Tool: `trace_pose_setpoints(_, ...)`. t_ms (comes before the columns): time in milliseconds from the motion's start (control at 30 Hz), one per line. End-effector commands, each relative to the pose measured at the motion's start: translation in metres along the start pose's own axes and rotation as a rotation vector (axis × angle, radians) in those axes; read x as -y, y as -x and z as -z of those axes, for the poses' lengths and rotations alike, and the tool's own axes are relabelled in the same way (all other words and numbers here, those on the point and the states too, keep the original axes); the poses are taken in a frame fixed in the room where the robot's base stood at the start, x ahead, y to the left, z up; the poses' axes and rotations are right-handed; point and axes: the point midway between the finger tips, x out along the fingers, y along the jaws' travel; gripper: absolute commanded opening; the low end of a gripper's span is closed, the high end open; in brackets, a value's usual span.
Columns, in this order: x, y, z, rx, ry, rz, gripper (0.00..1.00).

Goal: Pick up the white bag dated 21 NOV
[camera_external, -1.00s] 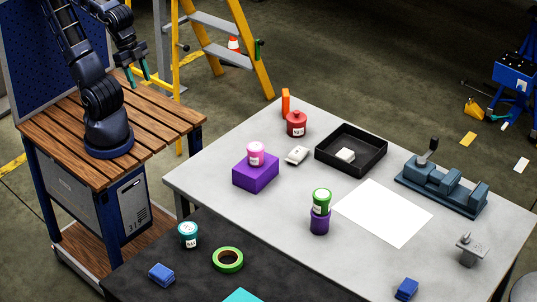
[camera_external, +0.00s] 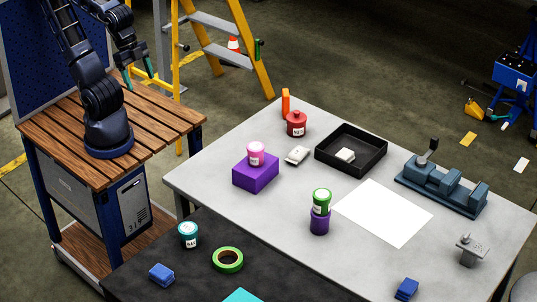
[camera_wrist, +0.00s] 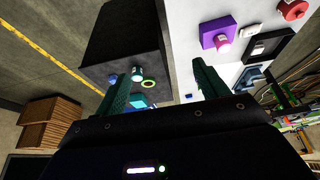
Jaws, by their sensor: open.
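Two small white bags are in the external view. One white bag (camera_external: 297,155) lies on the grey table between the purple box and the black tray. The other white bag (camera_external: 345,155) lies inside the black tray (camera_external: 373,163). The dark print on the bags is too small to read, so I cannot tell which is dated 21 NOV. My gripper (camera_external: 138,74) is open and empty, raised above the wooden bench, far from both bags. In the wrist view its two green fingers (camera_wrist: 167,82) are spread, with nothing between them.
A purple box (camera_external: 256,178) carries a pink-lidded jar (camera_external: 255,154). A red pot (camera_external: 296,123) and orange object (camera_external: 285,101) stand behind the bags. A green-lidded jar (camera_external: 321,201) sits on a purple one. A blue vise (camera_external: 442,186) is at right. A white sheet (camera_external: 383,213) lies flat.

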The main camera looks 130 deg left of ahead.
Motion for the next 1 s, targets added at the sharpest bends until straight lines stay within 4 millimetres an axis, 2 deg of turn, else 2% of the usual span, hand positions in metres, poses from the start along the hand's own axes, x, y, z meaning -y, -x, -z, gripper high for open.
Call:
trace_pose_setpoints(167, 0.006, -0.004, 0.018, 0.018, 0.062, 0.003, 0.73)
trace_pose_setpoints(467, 0.038, -0.027, 0.081, 0.076, 0.303, 0.02, 0.73)
trace_pose_setpoints(767, 0.085, -0.066, 0.139, 0.128, 0.556, 0.049, 0.73)
trace_pose_setpoints(1000, 0.131, -0.107, 0.178, 0.166, 0.758, 0.081, 0.73)
